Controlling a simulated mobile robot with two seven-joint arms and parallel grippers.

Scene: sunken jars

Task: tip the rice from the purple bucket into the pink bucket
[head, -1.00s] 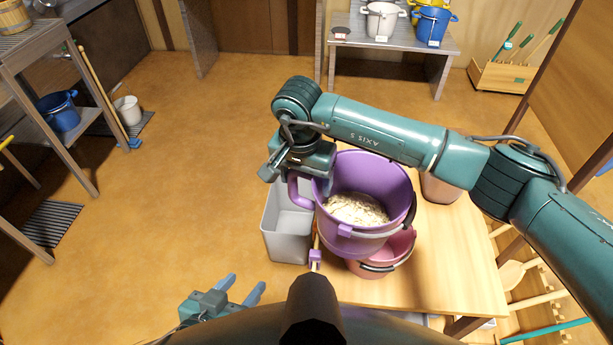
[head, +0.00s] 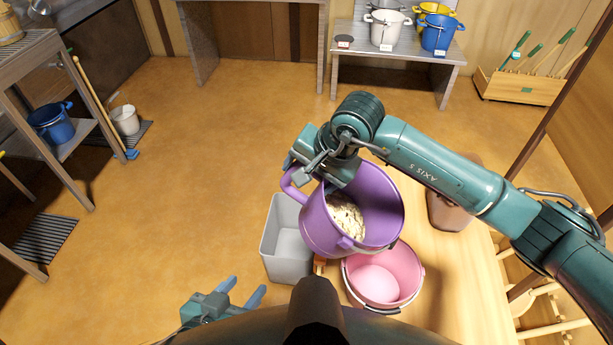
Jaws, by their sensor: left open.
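The purple bucket (head: 325,227) hangs in the air, tilted with its mouth toward the lower right. Rice (head: 346,216) lies inside it, against the left wall. My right gripper (head: 318,170) is shut on the bucket at its upper left side, near the loop handle; the fingertips are partly hidden. The pink bucket (head: 378,284) stands upright on the table, below and to the right of the purple one. Its visible inside is bare. My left gripper (head: 249,287) is open and empty at the lower left, away from both buckets.
A grey bin (head: 288,252) stands at the left of the wooden table (head: 455,285). A brownish pot (head: 447,212) is on the table behind my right arm. A bench (head: 400,52) with several buckets is at the back. The floor on the left is mostly clear.

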